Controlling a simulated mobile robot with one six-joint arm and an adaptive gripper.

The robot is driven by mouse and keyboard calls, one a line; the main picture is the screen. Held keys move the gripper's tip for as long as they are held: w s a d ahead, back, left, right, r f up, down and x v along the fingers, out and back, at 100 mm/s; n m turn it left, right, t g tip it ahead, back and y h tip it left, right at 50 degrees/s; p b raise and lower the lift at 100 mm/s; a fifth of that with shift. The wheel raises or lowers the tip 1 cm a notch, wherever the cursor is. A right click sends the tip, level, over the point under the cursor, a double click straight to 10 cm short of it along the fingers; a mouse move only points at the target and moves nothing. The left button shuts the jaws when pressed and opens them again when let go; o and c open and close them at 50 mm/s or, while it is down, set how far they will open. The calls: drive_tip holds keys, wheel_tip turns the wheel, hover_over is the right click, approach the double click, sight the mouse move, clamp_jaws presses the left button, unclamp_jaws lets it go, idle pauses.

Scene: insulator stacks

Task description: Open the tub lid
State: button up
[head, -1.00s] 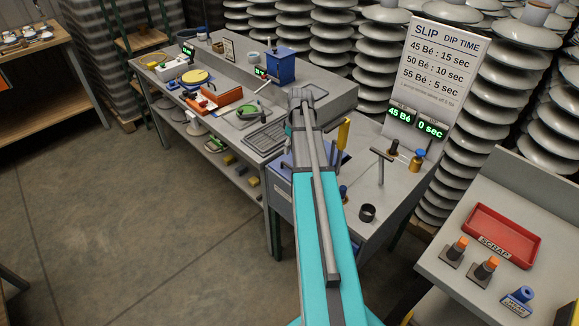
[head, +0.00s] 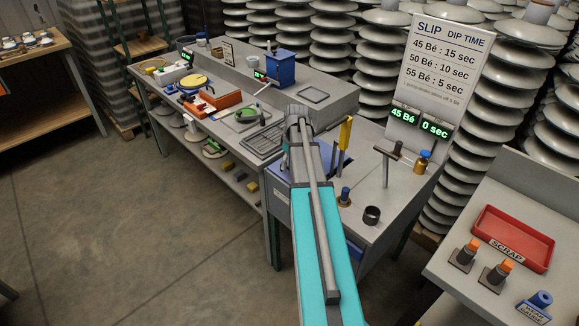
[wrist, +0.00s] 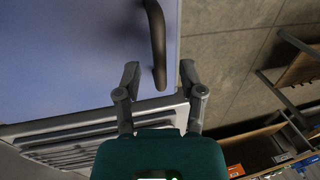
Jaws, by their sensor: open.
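The tub's blue lid (wrist: 85,60) fills the upper left of the wrist view, with a dark curved handle (wrist: 156,45) along its right side. My gripper (wrist: 159,76) is open and empty. Its two fingertips stand on either side of the handle's near end; I cannot tell whether they touch it. In the head view the blue lid (head: 281,178) is partly covered by my arm. My gripper and the handle are hidden behind the arm there.
A slotted grey drain rack (head: 266,139) lies beside the lid. A yellow-handled tool (head: 345,133), a T-handled rod (head: 386,168) and a dark ring (head: 372,215) stand to the right. A red scrap tray (head: 513,238) sits on the right-hand table. The floor at left is clear.

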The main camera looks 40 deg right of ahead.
drive_tip(key=shift+c, duration=0.2)
clamp_jaws()
drive_tip(key=shift+w, duration=0.1)
